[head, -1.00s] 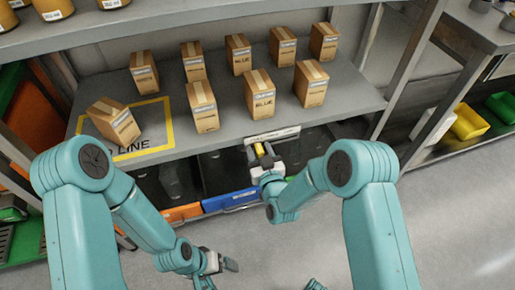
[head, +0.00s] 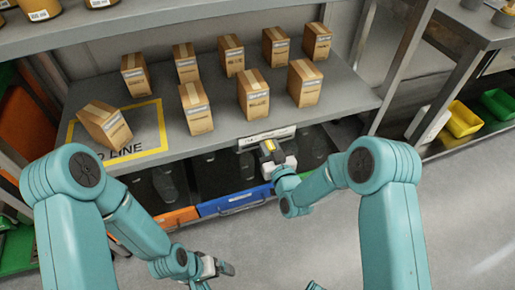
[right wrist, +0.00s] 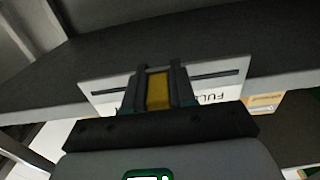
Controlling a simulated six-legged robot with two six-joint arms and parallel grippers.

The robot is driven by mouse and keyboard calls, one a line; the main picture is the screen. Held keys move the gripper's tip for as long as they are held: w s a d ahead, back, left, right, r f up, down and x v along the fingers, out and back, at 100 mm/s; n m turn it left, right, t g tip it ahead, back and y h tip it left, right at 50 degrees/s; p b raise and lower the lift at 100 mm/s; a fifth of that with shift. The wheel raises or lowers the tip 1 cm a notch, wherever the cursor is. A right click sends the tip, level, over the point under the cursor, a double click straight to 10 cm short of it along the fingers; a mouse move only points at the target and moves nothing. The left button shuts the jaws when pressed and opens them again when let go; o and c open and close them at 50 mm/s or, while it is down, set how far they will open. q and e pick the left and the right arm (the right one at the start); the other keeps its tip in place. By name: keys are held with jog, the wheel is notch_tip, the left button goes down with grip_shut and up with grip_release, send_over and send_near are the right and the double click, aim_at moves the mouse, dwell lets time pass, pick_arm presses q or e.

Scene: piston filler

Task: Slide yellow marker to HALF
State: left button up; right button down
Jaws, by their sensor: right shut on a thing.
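The yellow marker (right wrist: 158,90) is between the two fingers of my right gripper (right wrist: 158,84) in the right wrist view. It sits in front of a white label plate (right wrist: 225,78) with a dark horizontal slot. Part of the lettering "FULL" shows upside down to the right of the fingers; other lettering is hidden behind the gripper. In the head view my right gripper (head: 268,147) is at the plate (head: 265,137) on the shelf's front edge, shut on the marker. My left gripper (head: 222,268) hangs low, away from the shelf; its finger gap is unclear.
Several cardboard boxes (head: 253,95) stand on the grey shelf (head: 225,135). One box (head: 104,125) sits tilted at the yellow-outlined zone on the left. Blue (head: 235,201) and orange (head: 175,218) bin fronts lie below the shelf. The floor to the right is clear.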

jog(key=c, duration=1)
grip_release()
jog(key=shift+s, duration=0.1)
jog(key=p+v, duration=0.2)
jog(key=v, duration=1.4)
jog(key=shift+s, duration=0.1)
